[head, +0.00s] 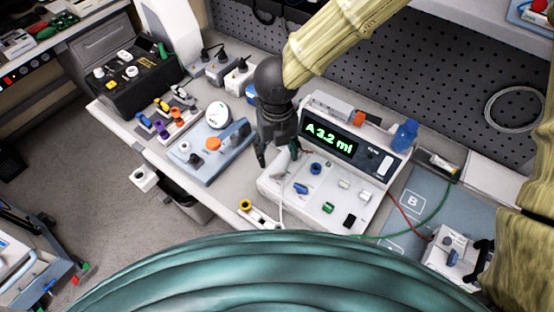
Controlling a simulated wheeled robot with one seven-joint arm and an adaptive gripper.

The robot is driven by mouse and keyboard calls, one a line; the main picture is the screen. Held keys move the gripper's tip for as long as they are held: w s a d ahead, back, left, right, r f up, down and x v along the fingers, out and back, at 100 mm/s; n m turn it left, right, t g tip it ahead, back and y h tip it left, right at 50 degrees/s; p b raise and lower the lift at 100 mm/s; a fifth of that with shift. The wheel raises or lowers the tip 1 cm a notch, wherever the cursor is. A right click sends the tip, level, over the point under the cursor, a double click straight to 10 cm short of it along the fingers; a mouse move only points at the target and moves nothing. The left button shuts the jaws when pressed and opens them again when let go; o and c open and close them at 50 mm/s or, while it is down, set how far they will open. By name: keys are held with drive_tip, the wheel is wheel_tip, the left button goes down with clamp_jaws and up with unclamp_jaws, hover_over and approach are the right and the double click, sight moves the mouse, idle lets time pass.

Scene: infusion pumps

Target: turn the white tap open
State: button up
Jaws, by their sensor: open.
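A white infusion pump (277,186) with a lit display reading "A 3.2 ml" stands in the middle of the bench. Its sloped front carries small blue, green, black and white controls, including a white one (343,183) and another white one (365,195). A blue board (205,170) to its left carries a round gauge (222,116), an orange knob (212,143) and a small white part (185,147). I cannot tell which white part is the tap, or its position. My gripper (276,158) points down, open, at the pump's left edge; I see nothing held.
A blue mat (420,195) marked B lies right of the pump, crossed by red and green wires. A white box (455,246) with a blue lever stands on it. A rack of coloured parts (163,122) and a black case (140,82) are at left. A pegboard (430,85) rises behind.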

drive_tip(key=shift+r, duration=1.4)
